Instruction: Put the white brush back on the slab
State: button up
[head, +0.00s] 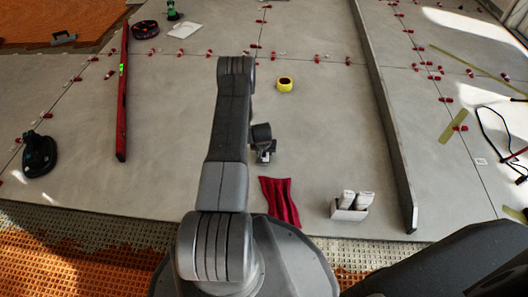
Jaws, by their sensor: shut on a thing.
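My gripper (266,151) is small in the head view, just right of my forearm and above the grey slab (320,120). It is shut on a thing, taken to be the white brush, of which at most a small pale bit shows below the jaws. The rest of it is hidden by the gripper and arm. No white brush lies clearly in sight elsewhere on the slab.
A red cloth (280,201) and a white holder with two pale packs (351,206) lie near the slab's front edge. A yellow tape roll (285,84), red level (123,95), long grey straightedge (385,110) and black suction cup (39,153) lie around.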

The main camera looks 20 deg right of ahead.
jog(key=o, duration=1.1)
jog(key=v, duration=1.2)
jog(key=shift+r, duration=0.1)
